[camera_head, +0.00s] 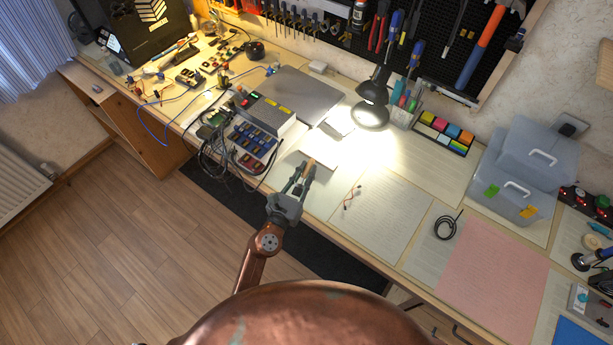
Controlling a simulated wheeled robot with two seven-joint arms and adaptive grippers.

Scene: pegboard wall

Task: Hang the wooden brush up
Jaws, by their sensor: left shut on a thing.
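My left gripper (301,177) reaches over the front edge of the workbench from below. It is shut on a small tan-brown piece at its fingertips, which looks like the wooden brush (310,163). Most of the brush is hidden by the fingers, and its bristles cannot be made out. The black pegboard (417,52) is on the wall behind the bench, with pliers, screwdrivers and other tools hanging on it. The gripper is well apart from the pegboard, over the near side of the bench. My right gripper is not in view.
A lit black desk lamp (374,90) stands between the gripper and the pegboard. A closed laptop (300,93) and a parts box (255,135) are left of it. Clear grey-blue boxes (525,155) stand at right. Paper sheets (383,212) cover the middle, with a small wire on them.

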